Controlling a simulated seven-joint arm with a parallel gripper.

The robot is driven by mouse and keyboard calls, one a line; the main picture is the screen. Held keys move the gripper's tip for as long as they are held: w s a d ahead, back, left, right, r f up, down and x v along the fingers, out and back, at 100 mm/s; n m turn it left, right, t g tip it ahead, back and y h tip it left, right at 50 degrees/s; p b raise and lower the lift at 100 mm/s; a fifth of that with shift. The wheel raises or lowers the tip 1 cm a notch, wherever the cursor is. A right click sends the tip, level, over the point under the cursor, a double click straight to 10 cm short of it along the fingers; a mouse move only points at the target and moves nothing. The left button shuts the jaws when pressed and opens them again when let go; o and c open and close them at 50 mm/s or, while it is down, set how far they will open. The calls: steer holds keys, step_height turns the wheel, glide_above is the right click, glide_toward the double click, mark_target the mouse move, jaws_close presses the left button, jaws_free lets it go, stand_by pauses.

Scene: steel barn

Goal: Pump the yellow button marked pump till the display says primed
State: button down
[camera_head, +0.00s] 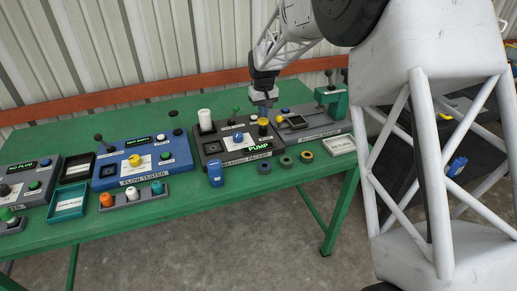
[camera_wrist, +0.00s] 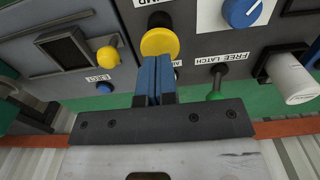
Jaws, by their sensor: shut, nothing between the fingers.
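The yellow button (camera_wrist: 160,40) sits on the dark grey machine, beside a label whose visible part reads "MP". In the head view the yellow button (camera_head: 263,121) is right under my gripper (camera_head: 264,108). My gripper points down, shut and empty, and its blue fingertips (camera_wrist: 155,60) overlap the near edge of the button in the wrist view. I cannot tell whether they touch it. The machine's display (camera_head: 259,170) shows "PUMP" in green letters.
A blue knob (camera_wrist: 241,11), a green free-latch lever (camera_wrist: 215,88) and a white cylinder (camera_wrist: 291,85) stand near the button. The neighbouring machine has a smaller yellow knob (camera_wrist: 108,55). A blue flow tester (camera_head: 140,160) stands left on the green table (camera_head: 180,215).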

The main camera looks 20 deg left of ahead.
mark_target(263, 120)
steer(key=shift+f, duration=1.65)
stand_by(0.7)
steer(key=shift+r, duration=3.75)
